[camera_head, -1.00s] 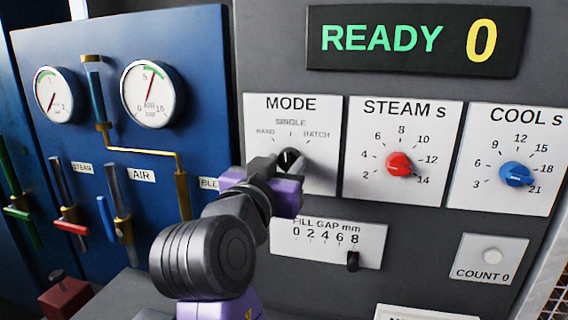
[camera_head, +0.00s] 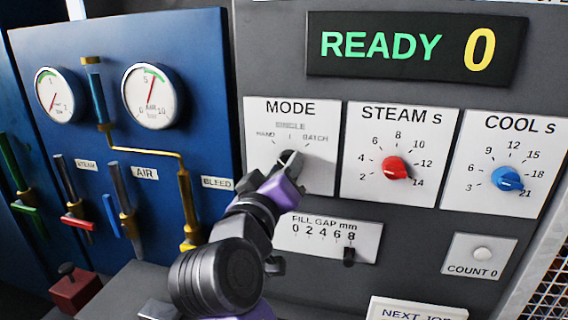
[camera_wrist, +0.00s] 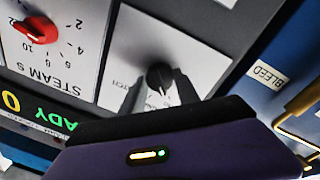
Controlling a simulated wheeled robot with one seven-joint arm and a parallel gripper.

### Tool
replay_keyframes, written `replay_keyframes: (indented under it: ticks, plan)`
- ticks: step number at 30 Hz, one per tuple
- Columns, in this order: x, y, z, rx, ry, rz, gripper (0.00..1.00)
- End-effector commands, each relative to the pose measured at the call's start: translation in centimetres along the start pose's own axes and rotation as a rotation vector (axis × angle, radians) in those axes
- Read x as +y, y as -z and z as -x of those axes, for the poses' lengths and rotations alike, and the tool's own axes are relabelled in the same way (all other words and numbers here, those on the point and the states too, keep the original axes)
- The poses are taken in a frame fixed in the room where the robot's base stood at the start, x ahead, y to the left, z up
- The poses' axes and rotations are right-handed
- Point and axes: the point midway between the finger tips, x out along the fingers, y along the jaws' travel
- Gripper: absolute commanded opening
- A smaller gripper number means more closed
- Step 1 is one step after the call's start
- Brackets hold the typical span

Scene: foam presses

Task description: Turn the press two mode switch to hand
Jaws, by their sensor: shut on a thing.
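The MODE plate (camera_head: 262,182) carries the labels HAND at left, SINGLE at top and BATCH at right. Its black mode switch (camera_head: 290,157) is mostly covered by my gripper in the head view. The wrist view shows the switch knob (camera_wrist: 159,75) upside down, with a pale mark on its lower edge there, on the label side. Which label it points to I cannot tell for sure. My gripper (camera_wrist: 158,92) has its two dark fingers on either side of the knob, shut on it. In the head view my gripper (camera_head: 287,172) reaches up from below left.
The red STEAM knob (camera_head: 396,168) and blue COOL knob (camera_head: 507,179) are to the right. The blue panel with gauges, valve levers and the BLEED label (camera_head: 217,183) stands to the left. The display (camera_head: 415,45) reads READY 0.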

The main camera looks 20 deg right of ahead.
Motion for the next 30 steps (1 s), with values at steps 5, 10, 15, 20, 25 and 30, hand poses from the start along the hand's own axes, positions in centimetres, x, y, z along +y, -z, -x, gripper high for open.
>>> replay_keyframes:
  ticks: [5,10,15,20,25,30]
  plan:
    - [0.01,0.12,0.04,0.005,0.000,0.027,0.00]
    - [-0.02,0.11,0.05,0.006,0.000,0.032,0.00]
    - [-0.02,0.12,0.06,0.006,0.001,0.032,0.00]
    - [-0.02,0.11,0.05,0.006,0.001,0.031,0.57]
    - [-0.02,0.07,0.03,0.004,0.001,0.031,0.59]
    - [-0.04,0.03,0.14,0.004,0.001,0.030,0.59]
